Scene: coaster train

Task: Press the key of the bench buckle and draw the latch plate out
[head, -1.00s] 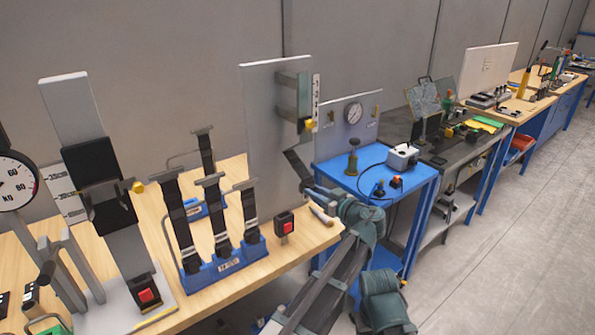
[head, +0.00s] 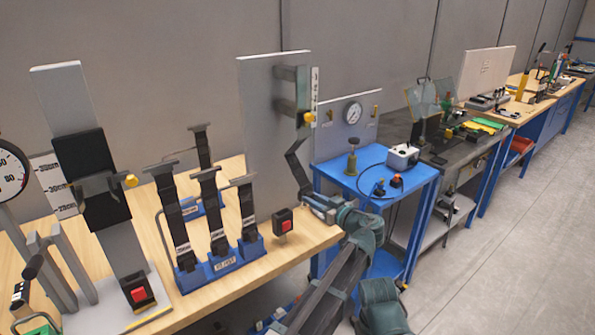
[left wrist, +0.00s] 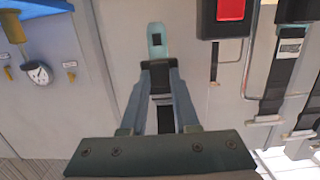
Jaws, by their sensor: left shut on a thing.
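The bench buckle (head: 283,222) is a small dark block with a red key on the wooden bench near its right end. It also shows at the top of the left wrist view (left wrist: 224,14). A pale latch plate (left wrist: 156,40) with a dark slot is on the end of a black strap (head: 297,165) hanging from the grey panel. My left gripper (left wrist: 158,72) is shut on the dark base of the latch plate; the plate's tip is clear of the buckle, beside it. In the head view my left gripper (head: 316,203) is right of the buckle. My right gripper is not seen.
A rack (head: 222,262) of several upright straps stands left of the buckle. Another red-key buckle (head: 137,294) is farther left on a grey stand. The tall grey panel (head: 262,130) rises behind. A blue cart (head: 408,200) with a gauge stands to the right.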

